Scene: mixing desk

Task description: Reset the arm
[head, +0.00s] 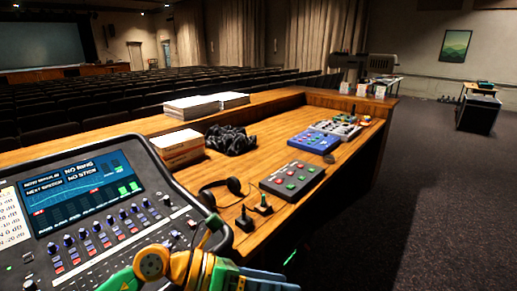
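One of my arms (185,268), with green, orange, yellow and blue parts, crosses the bottom edge in front of the mixing console (100,235). It seems to come in from the left, so I take it as my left arm. Its blue end (258,279) is cut by the lower edge, and I cannot make out separate fingertips or anything held. My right arm and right gripper do not show.
A wooden desk (262,145) holds paper stacks (178,147), a black cable heap (230,140), a headset (233,185), a grey button box (291,180), a blue box (314,142) and two small joysticks (263,204). Carpeted floor (430,200) to the right is open.

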